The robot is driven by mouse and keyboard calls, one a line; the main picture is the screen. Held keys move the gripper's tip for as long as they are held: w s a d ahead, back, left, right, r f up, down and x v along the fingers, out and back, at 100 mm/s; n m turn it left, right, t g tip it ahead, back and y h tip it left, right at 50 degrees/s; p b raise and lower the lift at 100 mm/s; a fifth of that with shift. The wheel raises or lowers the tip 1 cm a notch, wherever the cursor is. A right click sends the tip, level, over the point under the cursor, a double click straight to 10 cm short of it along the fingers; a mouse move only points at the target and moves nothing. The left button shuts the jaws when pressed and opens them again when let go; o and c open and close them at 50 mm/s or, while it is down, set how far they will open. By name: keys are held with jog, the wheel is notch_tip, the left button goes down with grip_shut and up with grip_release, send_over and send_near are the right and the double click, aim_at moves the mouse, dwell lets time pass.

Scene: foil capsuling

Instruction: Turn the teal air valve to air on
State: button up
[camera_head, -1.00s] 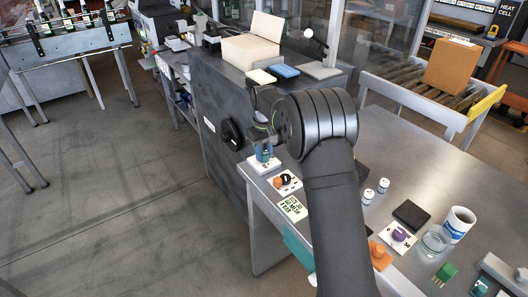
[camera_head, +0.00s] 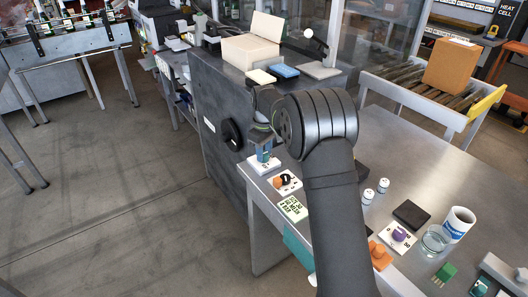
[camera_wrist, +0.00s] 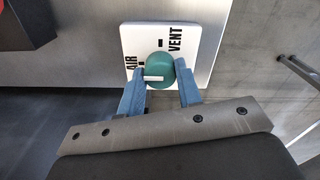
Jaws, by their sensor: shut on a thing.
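The teal air valve (camera_wrist: 159,66) is a round knob on a white plate (camera_wrist: 205,40) marked AIR at left and VENT at right. Its white pointer bar (camera_wrist: 153,78) points left, to the AIR side, close to the small mark by that word. My gripper (camera_wrist: 160,76) has its two blue fingers on either side of the knob, shut on it. In the head view, my gripper (camera_head: 263,153) is over the plate (camera_head: 265,166) at the bench's far left corner. There the fingers and wrist mostly hide the knob.
A plate with an orange and black knob (camera_head: 285,183) and a printed green card (camera_head: 293,208) lie nearer along the bench edge. Two white bottles (camera_head: 368,196), a purple knob (camera_head: 399,235), a glass (camera_head: 435,240) and a mug (camera_head: 458,224) stand right of my arm. A grey cabinet (camera_head: 215,110) borders the left.

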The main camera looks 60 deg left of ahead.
jog(key=o, duration=1)
jog(key=shift+c, duration=0.2)
notch_tip(320, 180, up, 18)
jog(key=shift+f, duration=0.25)
notch_tip(320, 180, down, 18)
jog(key=shift+r, duration=0.25)
dwell(0.3)
